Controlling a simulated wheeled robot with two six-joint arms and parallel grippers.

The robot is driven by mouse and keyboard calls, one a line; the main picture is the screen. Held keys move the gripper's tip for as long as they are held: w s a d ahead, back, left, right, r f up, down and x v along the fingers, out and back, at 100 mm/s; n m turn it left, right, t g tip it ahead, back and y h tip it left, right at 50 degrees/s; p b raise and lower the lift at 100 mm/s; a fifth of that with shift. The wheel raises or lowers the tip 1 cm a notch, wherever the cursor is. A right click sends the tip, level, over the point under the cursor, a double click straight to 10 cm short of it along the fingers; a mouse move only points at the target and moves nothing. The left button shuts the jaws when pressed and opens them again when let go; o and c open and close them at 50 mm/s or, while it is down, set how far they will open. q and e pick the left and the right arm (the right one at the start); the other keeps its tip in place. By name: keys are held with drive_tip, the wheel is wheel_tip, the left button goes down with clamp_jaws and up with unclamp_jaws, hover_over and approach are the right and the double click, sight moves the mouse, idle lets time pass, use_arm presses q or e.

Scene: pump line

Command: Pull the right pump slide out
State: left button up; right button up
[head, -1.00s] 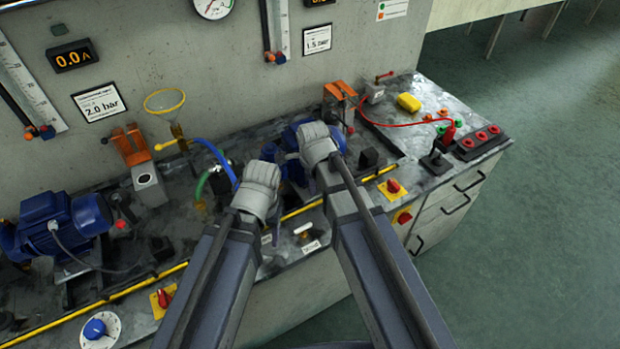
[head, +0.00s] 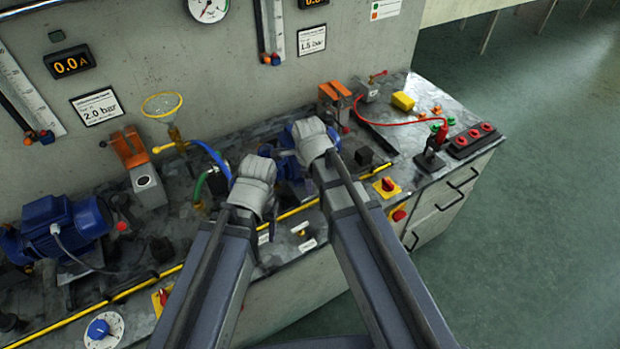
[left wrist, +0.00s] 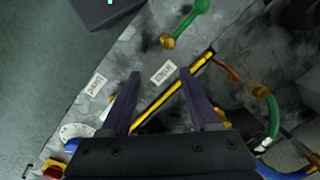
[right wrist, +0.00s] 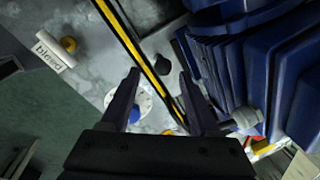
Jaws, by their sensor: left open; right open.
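The right pump (head: 292,168) is blue and stands on the bench near the middle of the head view, partly hidden by my right gripper. In the right wrist view its blue finned body (right wrist: 262,62) fills the right side, close beside the right finger. My right gripper (head: 308,130) is open at the pump, with a yellow strip (right wrist: 140,50) running past its fingers. My left gripper (head: 258,165) is open and empty above the bench, left of the pump. It also shows in the left wrist view (left wrist: 160,72), near a white label (left wrist: 164,71). I cannot make out the pump's slide.
Another blue pump (head: 55,225) stands at the left. A green and blue hose (head: 213,155) and a yellow-rimmed funnel (head: 162,105) are behind my left gripper. A red cable (head: 400,124) and red-yellow switch (head: 387,186) lie to the right. Open floor is at the right.

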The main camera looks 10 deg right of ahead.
drive_tip(key=r+p, duration=0.2)
drive_tip(key=s+r+p, duration=0.1)
drive_tip(key=r+p, duration=0.1)
drive_tip(key=r, duration=0.1)
drive_tip(key=shift+a+r, duration=0.1)
idle(0.4)
drive_tip(key=s+d+n+g, duration=0.1)
drive_tip(key=s+d+n, duration=0.75)
drive_tip(key=n, duration=1.15)
drive_tip(key=s+a+n+g, duration=0.1)
drive_tip(key=s+a+n, duration=0.3)
drive_tip(key=a, duration=0.7)
drive_tip(key=shift+s+h, duration=0.4)
drive_tip(key=shift+s, duration=0.15)
